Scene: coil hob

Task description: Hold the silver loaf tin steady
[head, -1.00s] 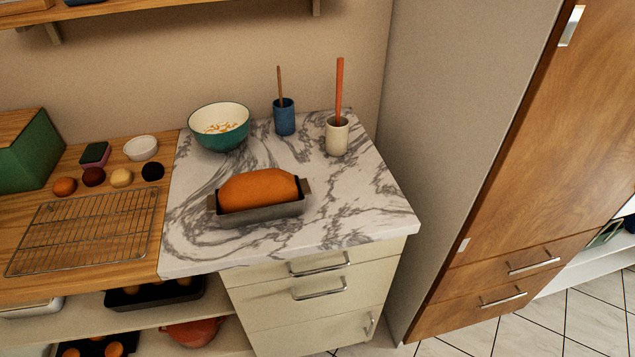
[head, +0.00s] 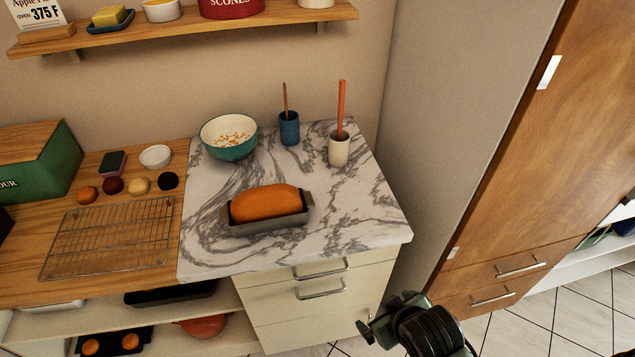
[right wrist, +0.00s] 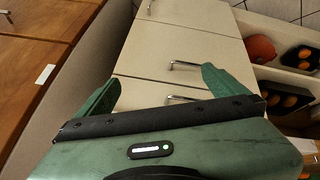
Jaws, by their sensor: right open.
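The silver loaf tin (head: 262,231) stands upright on the marble-topped counter, near its front. A brown loaf (head: 266,203) sits in it and rises above the rim; its end handles show at left and right. My right gripper (head: 366,325) is low at the bottom of the head view, in front of the drawers and right of and below the tin, apart from it. In the right wrist view its two green fingers (right wrist: 160,92) are spread wide with nothing between them. The tin is not in the right wrist view. My left gripper is not in view.
The marble top (head: 345,220) is clear around the tin. A teal bowl (head: 229,148), a blue cup (head: 289,132) and a cream crock (head: 339,152) stand behind it. A wire rack (head: 108,240) lies to the left. Drawer handles (head: 320,290) stick out below the counter.

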